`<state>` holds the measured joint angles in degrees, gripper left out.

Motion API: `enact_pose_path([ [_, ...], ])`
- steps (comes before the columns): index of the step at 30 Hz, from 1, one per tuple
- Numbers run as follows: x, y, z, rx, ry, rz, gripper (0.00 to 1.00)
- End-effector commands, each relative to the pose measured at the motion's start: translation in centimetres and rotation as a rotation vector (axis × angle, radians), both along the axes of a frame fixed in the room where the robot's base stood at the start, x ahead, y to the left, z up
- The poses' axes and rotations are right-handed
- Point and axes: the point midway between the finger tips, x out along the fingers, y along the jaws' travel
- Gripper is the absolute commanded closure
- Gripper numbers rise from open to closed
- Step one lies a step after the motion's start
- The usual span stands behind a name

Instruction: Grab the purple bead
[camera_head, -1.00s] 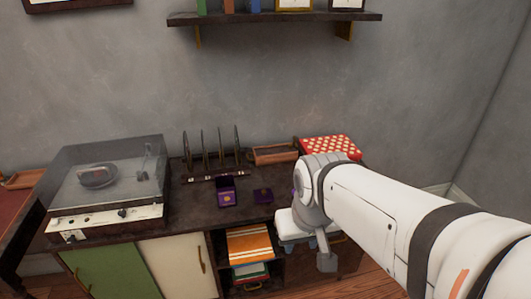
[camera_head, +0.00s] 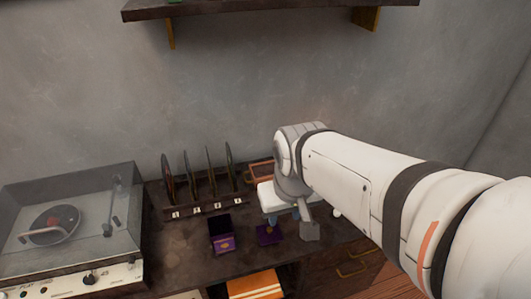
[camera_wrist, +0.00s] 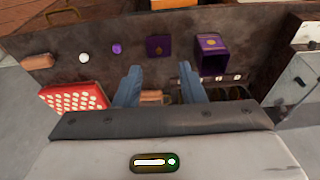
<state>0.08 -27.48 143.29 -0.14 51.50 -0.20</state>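The purple bead (camera_wrist: 117,48) is a small round ball on the dark cabinet top in the wrist view. It lies between a white bead (camera_wrist: 84,57) and a flat purple square (camera_wrist: 158,46) with a gold mark. In the head view I cannot make out the purple bead; my arm covers that area. My gripper (camera_wrist: 160,67) is open, with two blue fingers apart and nothing between them. The bead shows left of and beyond the fingertips in the wrist view. In the head view my gripper (camera_head: 284,217) is above the cabinet, near the purple square (camera_head: 269,234).
An open purple box (camera_head: 221,236) stands left of the square. A record rack (camera_head: 205,203) and wooden tray (camera_head: 262,173) are behind. A turntable (camera_head: 68,225) fills the left. A red, white-dotted box (camera_wrist: 73,98) sits by the tray (camera_wrist: 151,97). A shelf (camera_head: 270,9) hangs above.

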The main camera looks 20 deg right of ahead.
Motion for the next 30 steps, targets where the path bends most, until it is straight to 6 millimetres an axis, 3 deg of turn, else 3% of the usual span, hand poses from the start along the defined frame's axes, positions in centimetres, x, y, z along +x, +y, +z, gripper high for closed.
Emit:
enact_pose_path([
  [8,0.0,0.0,0.0,0.000,0.000,0.000,0.64],
  [11,0.1,-0.1,-0.1,0.001,0.003,-0.010,0.55],
  [16,2.1,-1.6,-1.4,0.023,0.033,-0.160,0.51],
  [20,5.1,-3.8,-3.9,0.056,0.076,-0.396,0.51],
  [24,8.4,-6.9,-7.7,0.090,0.122,-0.693,0.51],
  [30,11.3,-11.0,-13.1,0.123,0.168,-1.046,0.51],
])
